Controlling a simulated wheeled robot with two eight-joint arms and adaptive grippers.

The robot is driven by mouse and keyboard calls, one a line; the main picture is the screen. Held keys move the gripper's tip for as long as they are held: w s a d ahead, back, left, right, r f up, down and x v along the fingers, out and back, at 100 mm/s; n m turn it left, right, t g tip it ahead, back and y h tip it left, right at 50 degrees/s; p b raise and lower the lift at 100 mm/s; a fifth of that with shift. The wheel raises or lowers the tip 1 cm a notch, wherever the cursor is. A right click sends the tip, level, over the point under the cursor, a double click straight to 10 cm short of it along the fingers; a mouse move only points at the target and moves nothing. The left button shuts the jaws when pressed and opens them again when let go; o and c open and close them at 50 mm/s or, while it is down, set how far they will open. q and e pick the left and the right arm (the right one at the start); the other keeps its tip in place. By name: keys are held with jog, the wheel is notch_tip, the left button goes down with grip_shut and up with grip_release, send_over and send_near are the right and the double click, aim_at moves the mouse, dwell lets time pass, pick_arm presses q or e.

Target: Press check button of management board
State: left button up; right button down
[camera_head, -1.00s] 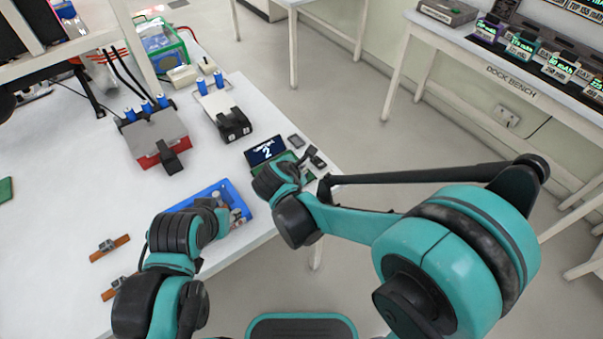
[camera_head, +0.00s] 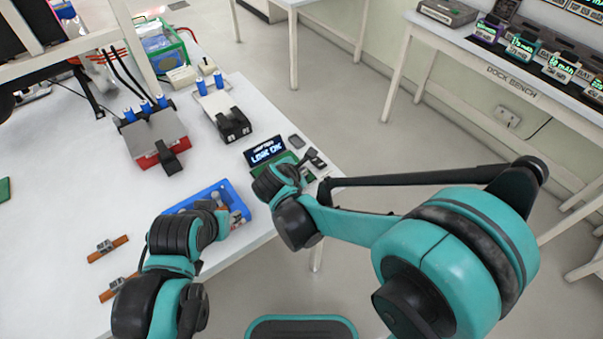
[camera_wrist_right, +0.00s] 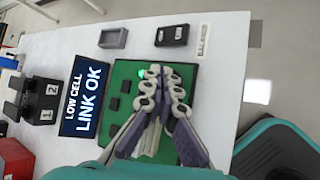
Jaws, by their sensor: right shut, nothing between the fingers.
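The management board (camera_wrist_right: 184,146) is a green board lying flat on the white table in the right wrist view. It has several small dark parts (camera_wrist_right: 112,103) on its left half. Its dark screen (camera_wrist_right: 85,108) beside it reads "LOW CELL" and "LINK OK"; the screen (camera_head: 264,150) also shows in the head view. My right gripper (camera_wrist_right: 164,72) is shut and empty over the board's far edge, beside a small lit green spot (camera_wrist_right: 143,73). Its fingers cover that part, and I cannot tell whether they touch. My left arm ends by the blue tray, where its fingers (camera_head: 216,206) are unclear.
A grey holder (camera_wrist_right: 113,38) and a black device (camera_wrist_right: 172,35) lie beyond the board. The blue tray (camera_head: 240,203) holds loose parts near the table's front edge. Battery fixtures (camera_head: 157,138) stand farther left. The table's left middle is mostly bare.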

jog(key=shift+f, duration=0.1)
dwell(0.4)
jog(key=shift+r+p, duration=0.6)
jog(key=shift+r, duration=0.25)
notch_tip(320, 180, up, 5)
jog(key=p, duration=0.4)
jog(key=shift+r, duration=0.1)
dwell(0.5)
